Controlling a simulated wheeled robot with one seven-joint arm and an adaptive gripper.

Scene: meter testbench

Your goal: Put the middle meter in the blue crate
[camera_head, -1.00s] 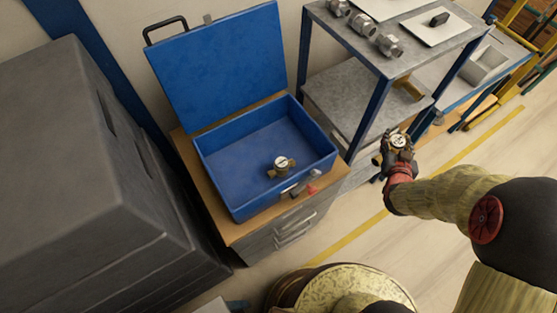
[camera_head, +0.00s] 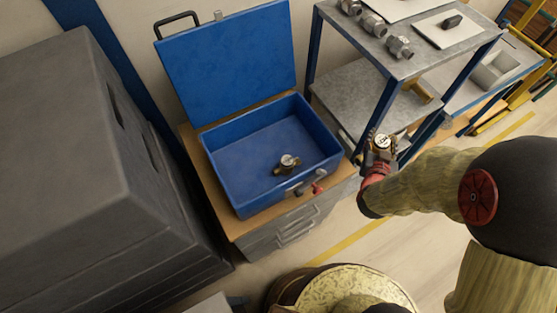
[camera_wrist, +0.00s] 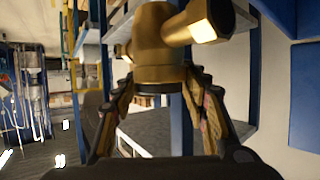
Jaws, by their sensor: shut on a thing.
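My gripper (camera_head: 379,157) is shut on a brass meter with a white round dial (camera_head: 382,142), held in the air to the right of the blue crate. In the wrist view the brass meter (camera_wrist: 160,60) sits between the two fingers, its pipe stub pointing up and to the right. The blue crate (camera_head: 228,192) stands open on a wooden-topped cabinet, its lid (camera_head: 228,66) raised at the back. Another brass meter (camera_head: 288,164) with a white dial lies inside the crate, toward its front right.
A blue-framed shelf (camera_head: 385,75) with several metal fittings (camera_head: 373,24) on top stands behind my gripper. Stacked dark grey cases (camera_head: 60,140) fill the left. The crate's left and back floor is clear.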

